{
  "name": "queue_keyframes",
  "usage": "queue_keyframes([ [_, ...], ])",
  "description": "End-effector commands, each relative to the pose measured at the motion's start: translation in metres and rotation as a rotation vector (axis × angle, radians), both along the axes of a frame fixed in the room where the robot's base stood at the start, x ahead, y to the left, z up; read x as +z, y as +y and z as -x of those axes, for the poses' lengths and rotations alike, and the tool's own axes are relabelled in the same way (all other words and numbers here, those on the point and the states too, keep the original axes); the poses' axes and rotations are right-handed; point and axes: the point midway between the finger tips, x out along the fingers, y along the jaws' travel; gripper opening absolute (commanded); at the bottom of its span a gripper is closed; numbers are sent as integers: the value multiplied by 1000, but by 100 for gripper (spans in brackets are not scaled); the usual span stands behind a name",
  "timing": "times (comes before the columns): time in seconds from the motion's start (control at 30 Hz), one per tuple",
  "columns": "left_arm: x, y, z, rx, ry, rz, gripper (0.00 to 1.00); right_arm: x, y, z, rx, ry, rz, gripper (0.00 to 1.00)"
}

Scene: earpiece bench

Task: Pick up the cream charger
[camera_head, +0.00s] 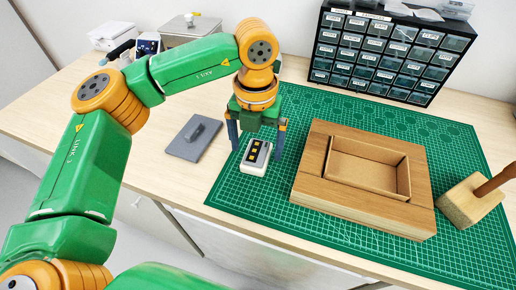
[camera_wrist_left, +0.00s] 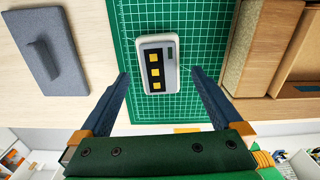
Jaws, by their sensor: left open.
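The cream charger (camera_head: 249,167) lies on the left part of the green cutting mat (camera_head: 233,206). It is a small cream block with a dark strip and several yellow squares on its top. It also shows in the left wrist view (camera_wrist_left: 171,54), upper middle. My left gripper (camera_head: 255,147) is open and points down over the charger, one finger to each side of it. In the left wrist view the open fingers (camera_wrist_left: 159,74) stand apart with the charger beyond and between their tips, not visibly touched. My right gripper is not in view.
A wooden block with a cardboard tray (camera_head: 318,136) stands right of the charger. A grey pad with a raised grip (camera_head: 181,147) lies to the left. A wooden block with a handle (camera_head: 465,204) is far right. A drawer cabinet (camera_head: 383,58) stands behind.

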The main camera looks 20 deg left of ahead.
Motion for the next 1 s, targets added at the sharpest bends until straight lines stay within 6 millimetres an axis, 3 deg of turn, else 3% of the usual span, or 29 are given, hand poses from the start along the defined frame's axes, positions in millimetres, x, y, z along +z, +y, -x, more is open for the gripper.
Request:
queue_keyframes([
  [0.13,-21,0,1,0,2,1,100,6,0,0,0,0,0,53],
  [0.37,-25,0,0,0,0,1,100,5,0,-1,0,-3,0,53],
  [0.7,-24,0,0,0,0,1,8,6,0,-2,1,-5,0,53],
  [1.0,-20,0,0,1,-2,2,6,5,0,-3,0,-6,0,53],
])
